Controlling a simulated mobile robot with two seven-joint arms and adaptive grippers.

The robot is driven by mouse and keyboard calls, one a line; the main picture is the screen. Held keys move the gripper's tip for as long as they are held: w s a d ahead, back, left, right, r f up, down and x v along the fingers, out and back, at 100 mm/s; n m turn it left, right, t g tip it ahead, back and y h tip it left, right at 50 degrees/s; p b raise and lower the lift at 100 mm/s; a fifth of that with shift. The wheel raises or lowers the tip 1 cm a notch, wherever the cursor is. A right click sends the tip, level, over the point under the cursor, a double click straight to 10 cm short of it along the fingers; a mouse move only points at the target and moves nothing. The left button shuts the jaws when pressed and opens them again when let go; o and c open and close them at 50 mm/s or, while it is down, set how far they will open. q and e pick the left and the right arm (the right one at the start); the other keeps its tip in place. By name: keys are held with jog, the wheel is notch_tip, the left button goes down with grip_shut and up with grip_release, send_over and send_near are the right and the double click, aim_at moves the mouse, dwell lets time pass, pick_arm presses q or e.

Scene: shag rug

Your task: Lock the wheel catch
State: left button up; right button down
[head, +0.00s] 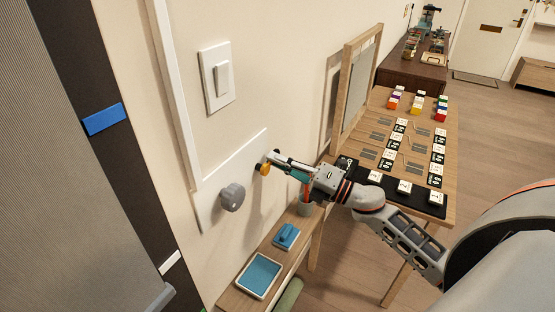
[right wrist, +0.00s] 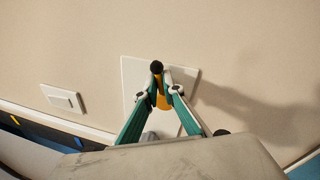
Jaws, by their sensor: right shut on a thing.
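A white plate (head: 215,205) on the wall carries a grey lobed wheel (head: 232,197) and, to its right, a small catch with a yellow-orange part (head: 264,169). My right gripper (head: 271,160) reaches the catch from the right. In the right wrist view its teal fingers (right wrist: 160,88) are shut on the catch, whose yellow part (right wrist: 163,103) shows between them, with a black ball (right wrist: 157,67) at the fingertips. The fingers partly hide the catch. The wheel is mostly hidden in that view. My left gripper is not in view.
A light switch (head: 221,80) is on the wall above the plate. Below is a narrow wooden shelf with a blue tray (head: 259,276) and a blue block-like object (head: 287,236). A wooden table (head: 380,103) with several cards and blocks stands behind my right arm.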

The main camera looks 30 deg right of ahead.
dwell(0.3)
jog(key=c, duration=2.2)
grip_release()
jog(key=v, duration=1.2)
jog(key=shift+d, duration=0.1)
